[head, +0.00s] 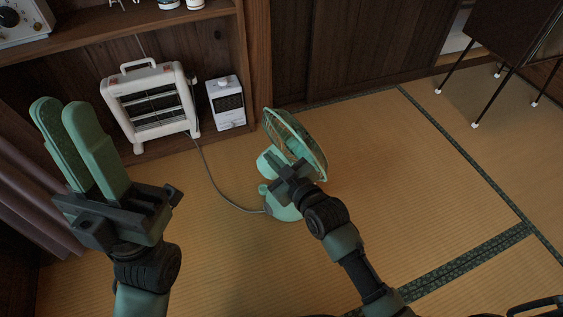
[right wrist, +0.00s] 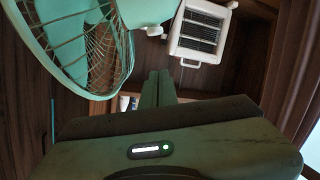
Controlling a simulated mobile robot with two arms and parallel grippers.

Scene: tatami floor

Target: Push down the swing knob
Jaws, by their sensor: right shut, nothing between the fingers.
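A mint-green fan (head: 295,143) with a wire guard stands on the tatami in the head view. Its guard also shows at the upper left of the right wrist view (right wrist: 85,45). My left gripper (head: 62,104) is raised at the left, fingers together, empty.
A white heater (head: 150,100) and a small white box-like device (head: 227,103) stand behind the fan by the wooden shelf (head: 130,45). A grey cord (head: 222,190) runs along the floor to the fan. The tatami right of the fan (head: 400,170) is clear.

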